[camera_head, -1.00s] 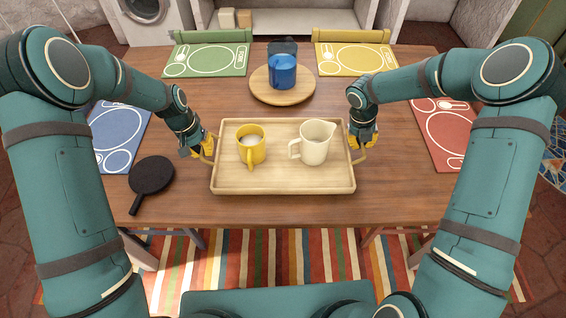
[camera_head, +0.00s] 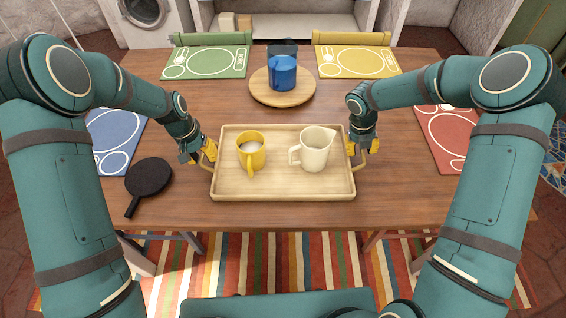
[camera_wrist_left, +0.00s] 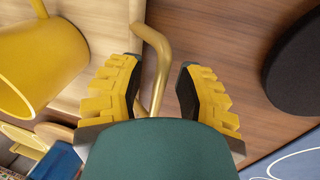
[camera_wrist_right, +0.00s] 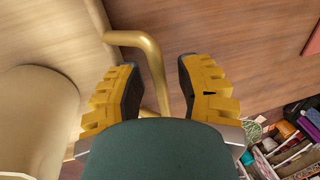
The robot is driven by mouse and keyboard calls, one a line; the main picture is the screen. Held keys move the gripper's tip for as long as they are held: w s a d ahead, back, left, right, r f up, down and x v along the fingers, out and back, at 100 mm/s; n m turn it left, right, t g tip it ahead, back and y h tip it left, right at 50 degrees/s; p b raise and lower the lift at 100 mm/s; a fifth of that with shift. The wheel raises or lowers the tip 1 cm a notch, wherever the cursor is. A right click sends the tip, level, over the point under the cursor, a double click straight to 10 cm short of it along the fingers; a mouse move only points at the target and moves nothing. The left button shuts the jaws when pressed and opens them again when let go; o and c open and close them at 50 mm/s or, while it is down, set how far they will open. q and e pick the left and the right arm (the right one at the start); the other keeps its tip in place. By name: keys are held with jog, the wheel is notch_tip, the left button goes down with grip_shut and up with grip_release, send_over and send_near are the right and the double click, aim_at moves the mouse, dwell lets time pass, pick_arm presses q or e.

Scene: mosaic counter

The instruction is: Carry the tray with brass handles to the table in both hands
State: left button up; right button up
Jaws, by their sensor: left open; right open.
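The light wooden tray (camera_head: 285,190) lies on the wooden table (camera_head: 420,190), near its front edge. A yellow mug (camera_head: 252,155) and a cream pitcher (camera_head: 315,152) stand upright on it. My left gripper (camera_head: 197,158) is open at the tray's left brass handle, and the left wrist view shows that brass handle (camera_wrist_left: 158,60) between the parted fingers. My right gripper (camera_head: 364,148) is open at the right end, and the right wrist view shows the right brass handle (camera_wrist_right: 152,65) between its parted fingers. Neither gripper is closed on a handle.
Green (camera_head: 205,62), yellow (camera_head: 355,62), blue (camera_head: 113,130) and red (camera_head: 445,130) placemats lie around the table.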

pick_arm(q)
notch_tip(320, 180, up, 12)
jog(key=a, duration=0.2)
jog(key=shift+a+f, duration=0.15)
jog(key=shift+a, duration=0.05)
pick_arm(e)
notch_tip(320, 180, up, 12)
jog(key=a, duration=0.2)
jog(key=shift+a, duration=0.15)
jog(key=shift+f, duration=0.15)
dwell(0.4)
